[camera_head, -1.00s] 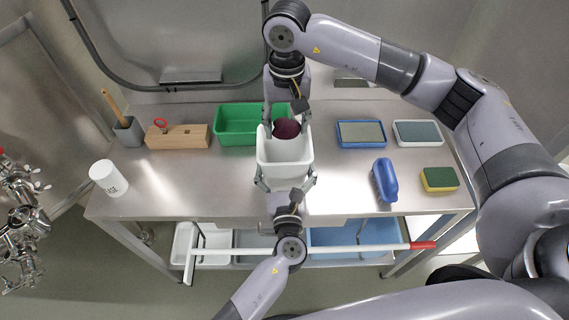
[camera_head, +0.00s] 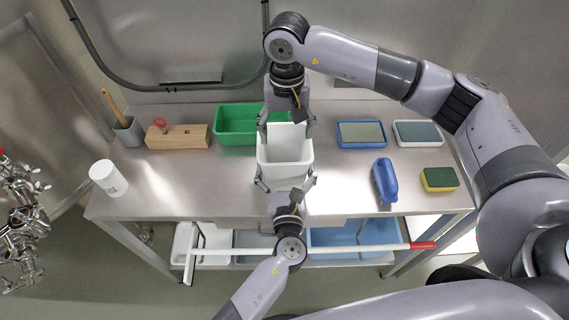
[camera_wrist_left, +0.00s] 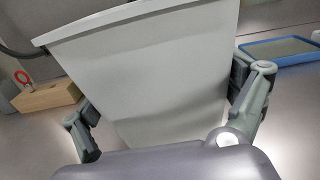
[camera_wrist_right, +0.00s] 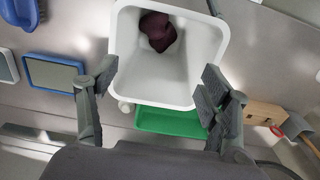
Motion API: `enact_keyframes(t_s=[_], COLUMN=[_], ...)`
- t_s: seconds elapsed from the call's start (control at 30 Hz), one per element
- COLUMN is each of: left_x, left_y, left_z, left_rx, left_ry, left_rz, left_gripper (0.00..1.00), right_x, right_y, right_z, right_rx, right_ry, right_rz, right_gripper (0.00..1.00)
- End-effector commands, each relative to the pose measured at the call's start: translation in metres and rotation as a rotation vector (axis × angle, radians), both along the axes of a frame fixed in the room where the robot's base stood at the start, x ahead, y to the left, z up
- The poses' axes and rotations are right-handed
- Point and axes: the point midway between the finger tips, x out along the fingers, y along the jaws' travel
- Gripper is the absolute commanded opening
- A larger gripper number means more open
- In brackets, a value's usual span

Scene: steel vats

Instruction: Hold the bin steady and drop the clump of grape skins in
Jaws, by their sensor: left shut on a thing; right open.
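The white bin (camera_head: 286,166) stands on the steel table in the head view. My left gripper (camera_head: 285,184) is shut on the bin from the front, one finger on each side; the bin's pale wall (camera_wrist_left: 150,75) fills the left wrist view between the fingers. My right gripper (camera_head: 287,124) is open and empty just above the bin's back rim. The dark purple clump of grape skins (camera_wrist_right: 158,32) lies inside the bin in the right wrist view. In the head view the bin's front wall hides it.
A green tray (camera_head: 228,138) stands behind the bin, close to it. A wooden block (camera_head: 190,136), a grey holder (camera_head: 128,132) and a white canister (camera_head: 103,176) are to the left. Blue-framed tray (camera_head: 345,144), blue brush (camera_head: 384,180) and sponge (camera_head: 439,180) are to the right.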

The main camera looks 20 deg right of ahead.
Motion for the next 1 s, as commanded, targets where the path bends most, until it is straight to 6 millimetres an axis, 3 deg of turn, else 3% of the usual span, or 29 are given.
enact_keyframes(t_s=[0.3,0.43,0.8,1.0], left_x=[0.0,0.0,0.0,0.0], left_y=[0.0,0.0,0.0,0.0], left_z=[0.0,0.0,0.0,0.0], left_rx=[-0.001,-0.001,-0.001,-0.001], left_ry=[0.0,0.0,0.0,-0.001], left_rz=[0.001,0.001,0.001,0.001], left_gripper=[0.78,0.78,0.78,0.78], right_x=[0.0,0.001,0.001,0.001], right_y=[0.0,0.0,0.0,0.0], right_z=[0.0,0.01,0.084,0.112], right_rx=[0.0,0.001,0.001,0.001], right_ry=[0.0,-0.001,-0.004,0.0], right_rz=[0.0,0.0,0.0,0.0], right_gripper=[0.76,0.76,0.76,0.76])
